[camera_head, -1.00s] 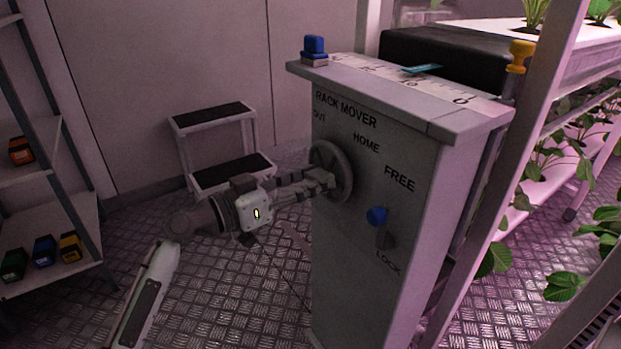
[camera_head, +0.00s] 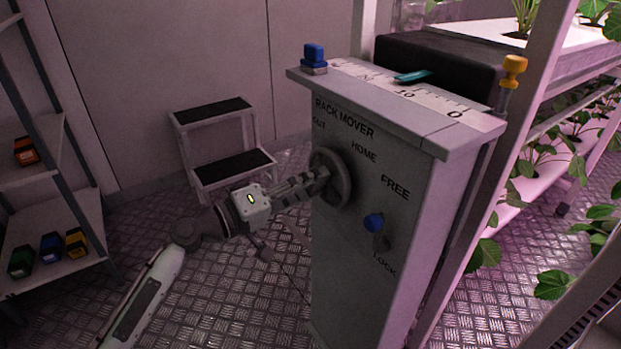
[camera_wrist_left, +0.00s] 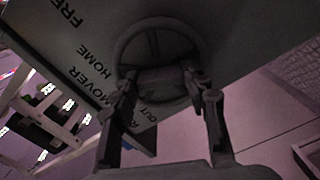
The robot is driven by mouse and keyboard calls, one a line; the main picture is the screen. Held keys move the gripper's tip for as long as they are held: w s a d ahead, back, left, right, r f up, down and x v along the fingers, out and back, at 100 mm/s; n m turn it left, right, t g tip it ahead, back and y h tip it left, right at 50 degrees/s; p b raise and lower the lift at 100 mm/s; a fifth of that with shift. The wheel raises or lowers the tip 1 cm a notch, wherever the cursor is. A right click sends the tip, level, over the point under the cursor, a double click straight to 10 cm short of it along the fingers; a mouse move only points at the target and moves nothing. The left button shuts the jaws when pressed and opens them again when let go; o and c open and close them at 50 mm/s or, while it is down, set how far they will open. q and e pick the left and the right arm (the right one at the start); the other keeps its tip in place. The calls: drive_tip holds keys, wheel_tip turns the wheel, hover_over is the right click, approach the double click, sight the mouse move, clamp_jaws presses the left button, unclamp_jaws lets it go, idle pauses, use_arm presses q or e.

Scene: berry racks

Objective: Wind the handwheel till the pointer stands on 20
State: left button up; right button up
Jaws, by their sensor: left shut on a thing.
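The grey handwheel (camera_head: 346,188) sits on the front of the grey rack mover post (camera_head: 365,270). My left gripper (camera_head: 322,176) reaches in from the left and is shut on the handwheel. In the left wrist view its fingers (camera_wrist_left: 165,84) lie on both sides of a bar across the wheel (camera_wrist_left: 192,36). The teal pointer (camera_head: 413,76) lies across the white scale (camera_head: 432,97) on top of the post, near the 10 mark. The numbers farther left are too small to read surely. My right gripper is not in view.
A blue-knobbed lever (camera_head: 374,222) sits between FREE and LOCK. A blue block (camera_head: 314,54) and a yellow knob (camera_head: 514,68) stand at the post's top. A step stool (camera_head: 222,150) stands behind my arm, shelves (camera_head: 75,270) at left, plant racks (camera_head: 530,185) at right.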

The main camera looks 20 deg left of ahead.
use_arm(q)
drive_tip(key=shift+n+p, duration=1.85)
drive_tip(key=shift+n, duration=5.25)
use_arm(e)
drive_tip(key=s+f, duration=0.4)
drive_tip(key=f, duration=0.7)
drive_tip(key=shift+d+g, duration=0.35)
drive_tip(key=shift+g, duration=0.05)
use_arm(q)
drive_tip(key=shift+n, duration=0.3)
drive_tip(key=o, duration=1.2)
drive_tip(key=shift+c, duration=0.2)
drive_tip(key=v, duration=1.2)
